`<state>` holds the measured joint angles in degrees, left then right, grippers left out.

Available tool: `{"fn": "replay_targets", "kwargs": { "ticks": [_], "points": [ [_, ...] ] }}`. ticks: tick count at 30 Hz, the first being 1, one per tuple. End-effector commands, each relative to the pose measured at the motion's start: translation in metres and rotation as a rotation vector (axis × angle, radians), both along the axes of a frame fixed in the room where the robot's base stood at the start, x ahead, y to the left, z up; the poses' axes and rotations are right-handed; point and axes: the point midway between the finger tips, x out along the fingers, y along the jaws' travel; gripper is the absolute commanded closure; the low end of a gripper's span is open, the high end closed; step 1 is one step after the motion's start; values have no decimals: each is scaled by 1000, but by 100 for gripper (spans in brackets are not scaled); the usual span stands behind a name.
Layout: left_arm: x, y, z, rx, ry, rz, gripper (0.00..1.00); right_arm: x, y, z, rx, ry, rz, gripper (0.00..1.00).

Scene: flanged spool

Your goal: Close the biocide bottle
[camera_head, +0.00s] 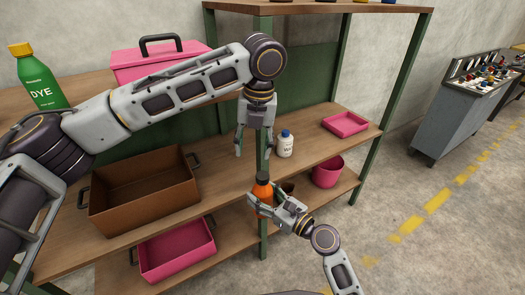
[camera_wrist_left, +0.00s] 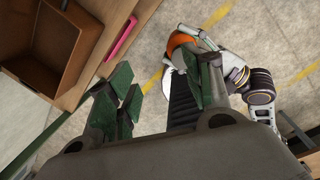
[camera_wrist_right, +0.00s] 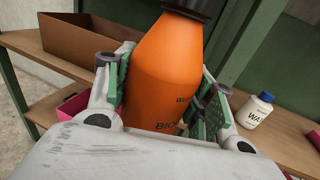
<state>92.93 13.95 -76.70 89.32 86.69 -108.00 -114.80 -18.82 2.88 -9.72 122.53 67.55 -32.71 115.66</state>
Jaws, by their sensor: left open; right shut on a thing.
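The orange biocide bottle (camera_head: 263,191) stands roughly upright in my right gripper (camera_head: 270,208), in front of the shelf. In the right wrist view the bottle (camera_wrist_right: 165,75) fills the space between the green finger pads, and a dark cap or neck part (camera_wrist_right: 197,7) shows at its top, cut by the frame. I cannot tell whether the cap is seated. My left gripper (camera_head: 252,154) is open and empty, pointing down above the bottle and apart from it. In the left wrist view the bottle (camera_wrist_left: 182,41) shows partly behind a finger of my left gripper (camera_wrist_left: 168,88).
A white bottle with a blue cap (camera_head: 285,144) and a pink tray (camera_head: 345,124) stand on the shelf board to the right. A brown box (camera_head: 146,212) is at left. A pink bin (camera_head: 175,250) and a pink pot (camera_head: 327,171) are below. A green post (camera_head: 263,238) stands behind the bottle.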

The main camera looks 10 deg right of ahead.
Motion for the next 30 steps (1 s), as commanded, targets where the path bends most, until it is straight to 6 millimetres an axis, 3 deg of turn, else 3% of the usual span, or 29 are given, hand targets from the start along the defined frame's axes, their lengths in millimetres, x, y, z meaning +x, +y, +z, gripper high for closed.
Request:
{"fn": "replay_targets", "kwargs": {
  "ticks": [30],
  "points": [
    [-7, -6, -10, -69, -21, 790, 49, 0, 0, 1, 1, -2, 0, 100]
  ]
}}
